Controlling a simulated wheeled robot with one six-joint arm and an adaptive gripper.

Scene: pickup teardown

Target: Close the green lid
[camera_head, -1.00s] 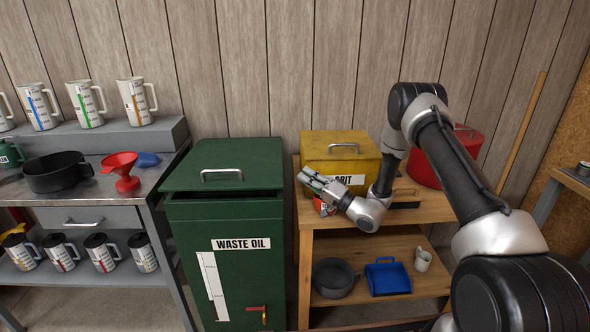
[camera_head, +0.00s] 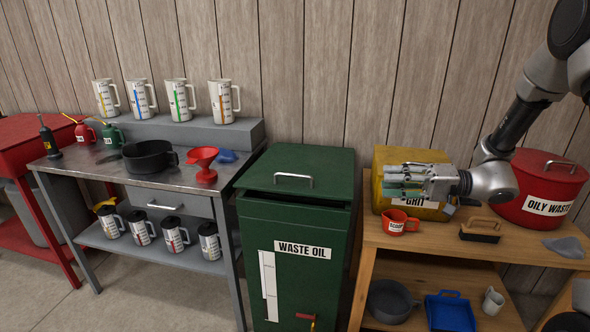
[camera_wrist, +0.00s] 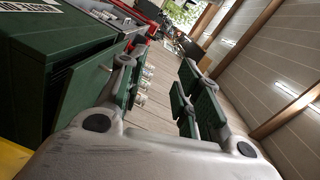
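The green lid (camera_head: 297,172) with its metal handle (camera_head: 293,177) sits on top of the green WASTE OIL bin (camera_head: 290,278). A dark gap shows under its front edge, so it looks slightly raised. My gripper (camera_head: 388,182) is to the right of the lid, in front of the yellow box, pointing left toward the bin. Its fingers are apart with nothing visible between them. In the wrist view, the bin (camera_wrist: 40,55) is at upper left, and the lid (camera_wrist: 85,88) appears as a tilted green panel partly hidden behind a finger. The gripper fingers (camera_wrist: 157,70) show apart there too.
The yellow box (camera_head: 385,160), red SCOOP cup (camera_head: 397,222), brush (camera_head: 480,231) and red OILY WASTE can (camera_head: 540,190) stand on the wooden shelf (camera_head: 440,246). Left of the bin is a metal bench (camera_head: 100,178) with a red funnel (camera_head: 204,168). Space above the lid is clear.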

